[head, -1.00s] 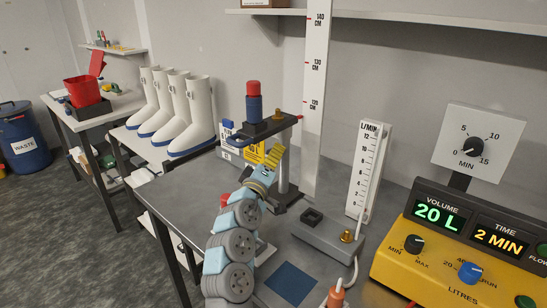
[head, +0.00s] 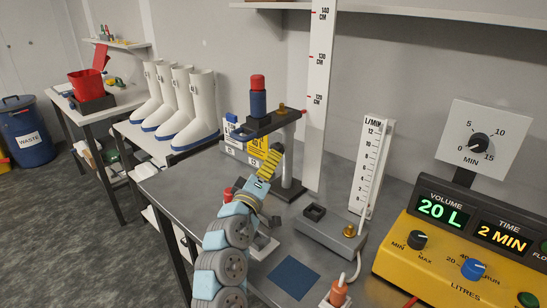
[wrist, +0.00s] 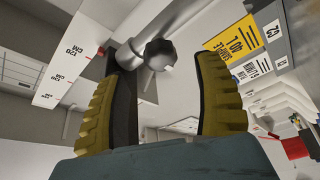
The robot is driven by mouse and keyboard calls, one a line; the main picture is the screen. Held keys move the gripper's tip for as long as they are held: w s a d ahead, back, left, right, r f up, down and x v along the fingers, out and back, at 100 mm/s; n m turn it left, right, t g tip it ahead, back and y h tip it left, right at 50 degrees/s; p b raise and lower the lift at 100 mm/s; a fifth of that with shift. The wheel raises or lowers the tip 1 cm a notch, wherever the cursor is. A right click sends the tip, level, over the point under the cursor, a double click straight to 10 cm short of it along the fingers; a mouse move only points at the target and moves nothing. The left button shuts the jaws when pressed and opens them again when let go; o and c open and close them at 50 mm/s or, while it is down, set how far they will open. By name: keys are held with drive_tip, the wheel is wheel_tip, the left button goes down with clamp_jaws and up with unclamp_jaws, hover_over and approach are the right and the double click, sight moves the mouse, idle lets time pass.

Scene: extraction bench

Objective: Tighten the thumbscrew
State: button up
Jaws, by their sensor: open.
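A black lobed knob (wrist: 160,55), which looks like the thumbscrew, sits on a grey metal post (wrist: 145,32) in the wrist view. My gripper (wrist: 163,72) is open and empty. The knob shows between its two yellow fingers, nearer the left one; I cannot tell if they touch. In the head view my gripper (head: 272,160) is in front of the stand's upright post (head: 288,155), below its dark arm (head: 265,127). I cannot make out the black knob there.
The stand's arm carries a blue and red cylinder (head: 258,97) and a brass knob (head: 282,107). A height scale (head: 318,90) and flow meter (head: 371,165) stand behind and to the right. White boots (head: 197,105) stand left. A yellow control console (head: 450,250) is at the right.

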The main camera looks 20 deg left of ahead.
drive_tip(key=s+f, duration=0.1)
drive_tip(key=s, duration=0.5)
drive_tip(key=shift+f, duration=0.15)
